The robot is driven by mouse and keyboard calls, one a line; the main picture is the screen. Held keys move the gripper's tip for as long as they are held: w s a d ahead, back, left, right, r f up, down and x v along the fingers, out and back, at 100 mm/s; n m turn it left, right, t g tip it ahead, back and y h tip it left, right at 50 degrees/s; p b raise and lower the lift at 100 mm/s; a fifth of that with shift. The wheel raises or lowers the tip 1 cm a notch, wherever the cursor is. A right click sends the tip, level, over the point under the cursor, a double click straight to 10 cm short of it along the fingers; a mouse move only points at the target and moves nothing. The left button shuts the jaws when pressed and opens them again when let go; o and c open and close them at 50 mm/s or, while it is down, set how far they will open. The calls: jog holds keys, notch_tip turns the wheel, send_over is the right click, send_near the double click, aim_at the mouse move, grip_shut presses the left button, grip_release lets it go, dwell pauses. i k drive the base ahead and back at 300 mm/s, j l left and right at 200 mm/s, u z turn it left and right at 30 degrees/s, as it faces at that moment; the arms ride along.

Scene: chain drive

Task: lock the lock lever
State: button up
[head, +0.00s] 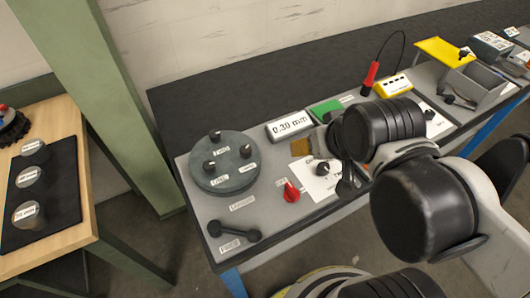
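The black lock lever (234,233) lies near the front left corner of the grey bench (210,208), a round end at left and a knob at right. It lies just above the label that reads FREE (229,246). A second label, seemingly LOCKED (242,203), sits farther back, apart from the lever. My gripper (347,182) appears as dark parts below my black wrist, well to the right of the lever and not touching it. My arm partly hides it, and its fingers are not clear.
A round grey plate with several black knobs (224,164) stands behind the lever. A red knob (291,192) is to its right. A display reading 0.30 mm (290,126) and a green block (325,108) stand farther back. A wooden table (60,245) is at left.

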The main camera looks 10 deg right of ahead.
aim_at(215, 230)
jog(key=k+j, duration=0.9)
jog(key=i+j+z, duration=0.05)
jog(key=j, duration=0.05)
